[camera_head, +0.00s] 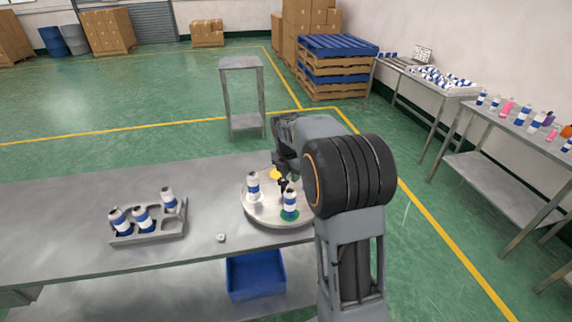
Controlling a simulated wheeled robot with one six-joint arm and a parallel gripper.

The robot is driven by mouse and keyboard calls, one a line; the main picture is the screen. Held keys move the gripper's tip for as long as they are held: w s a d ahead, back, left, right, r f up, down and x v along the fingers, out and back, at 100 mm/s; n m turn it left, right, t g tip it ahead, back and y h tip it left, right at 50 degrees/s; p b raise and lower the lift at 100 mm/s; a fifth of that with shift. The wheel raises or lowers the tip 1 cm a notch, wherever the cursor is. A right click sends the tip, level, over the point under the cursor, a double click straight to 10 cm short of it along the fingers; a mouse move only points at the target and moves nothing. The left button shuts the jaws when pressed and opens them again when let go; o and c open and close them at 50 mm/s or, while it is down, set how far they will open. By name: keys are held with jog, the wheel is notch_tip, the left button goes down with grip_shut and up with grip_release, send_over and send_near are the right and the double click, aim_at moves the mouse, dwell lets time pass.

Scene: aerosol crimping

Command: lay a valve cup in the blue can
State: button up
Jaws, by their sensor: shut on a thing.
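Two blue-and-white cans stand upright on a round grey plate: one at the left (253,187) and one at the front (290,206) on a green spot. My gripper (284,185) points down at the top of the front can. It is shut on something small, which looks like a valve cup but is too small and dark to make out. I cannot tell whether it touches the can. A small whitish piece (221,237), perhaps another valve cup, lies on the table left of the plate.
The round plate (262,219) has a yellow spot (276,173) at its back. A grey rack (150,237) with several blue-and-white cans stands at the left of the table (60,225). A blue bin (255,275) sits below. The table between rack and plate is mostly clear.

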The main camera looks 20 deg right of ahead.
aim_at(290, 192)
jog(key=shift+w+d+r+n, duration=0.15)
jog(key=shift+r+n, duration=0.1)
jog(key=shift+n, duration=0.15)
jog(key=shift+f, duration=0.1)
jog(key=shift+a+f+b, duration=0.2)
jog(key=shift+f+b, duration=0.9)
jog(key=shift+b, duration=0.05)
jog(key=shift+f+b, duration=1.1)
jog(key=shift+f, duration=0.5)
jog(key=shift+w+d+p, duration=0.1)
jog(key=shift+p, duration=0.4)
jog(key=o, duration=1.5)
jog(key=shift+r, duration=0.1)
